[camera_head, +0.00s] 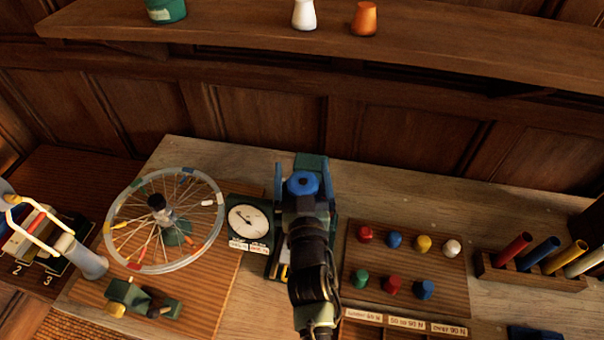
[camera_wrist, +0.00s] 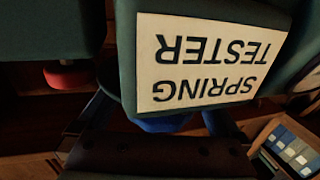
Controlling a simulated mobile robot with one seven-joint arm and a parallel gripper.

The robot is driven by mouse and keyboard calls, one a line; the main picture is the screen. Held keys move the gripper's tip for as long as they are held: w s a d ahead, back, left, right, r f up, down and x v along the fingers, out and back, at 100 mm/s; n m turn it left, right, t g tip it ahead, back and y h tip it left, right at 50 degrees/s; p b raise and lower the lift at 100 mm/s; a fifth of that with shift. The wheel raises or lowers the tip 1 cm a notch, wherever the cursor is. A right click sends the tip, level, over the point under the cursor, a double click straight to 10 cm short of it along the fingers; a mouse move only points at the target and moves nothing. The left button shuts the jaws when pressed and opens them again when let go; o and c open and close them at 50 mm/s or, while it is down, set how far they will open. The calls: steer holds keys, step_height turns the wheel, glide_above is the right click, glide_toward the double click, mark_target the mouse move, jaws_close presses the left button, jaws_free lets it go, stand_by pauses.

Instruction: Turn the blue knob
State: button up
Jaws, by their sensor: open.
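A round blue knob (camera_head: 302,184) sits on the green spring tester (camera_head: 310,162), right of the dial gauge in the head view. In the wrist view a sliver of the blue knob (camera_wrist: 165,125) shows below the white SPRING TESTER label (camera_wrist: 205,62), which reads upside down. My gripper (camera_head: 304,208) is at the tester, close to the knob. In the wrist view its fingers (camera_wrist: 160,113) are spread, one on each side of the blue knob. Whether they touch it is hidden.
A dial gauge (camera_head: 249,222) and a spoked wheel (camera_head: 164,221) stand left of the tester. A board (camera_head: 455,305) with several coloured pegs lies to the right, beside a rack of coloured tubes (camera_head: 525,275). A wooden shelf (camera_head: 230,28) runs above the bench.

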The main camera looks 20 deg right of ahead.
steer(key=c, duration=1.2)
steer(key=shift+w+f+b, duration=0.1)
steer(key=shift+f+b, duration=0.1)
steer(key=shift+b, duration=0.5)
steer(key=shift+c, duration=0.2)
steer(key=shift+d+b, duration=0.1)
steer(key=shift+b, duration=0.65)
steer(key=h+b, duration=0.1)
steer(key=b, duration=0.5)
steer(key=shift+d+m, duration=0.1)
steer(key=shift+m, duration=0.3)
steer(key=shift+r+g+h+b, duration=0.2)
steer(key=shift+g+h+b, duration=0.15)
steer(key=shift+b, duration=0.8)
steer(key=o, duration=1.2)
steer(key=shift+s, duration=0.2)
steer(key=shift+o, duration=0.2)
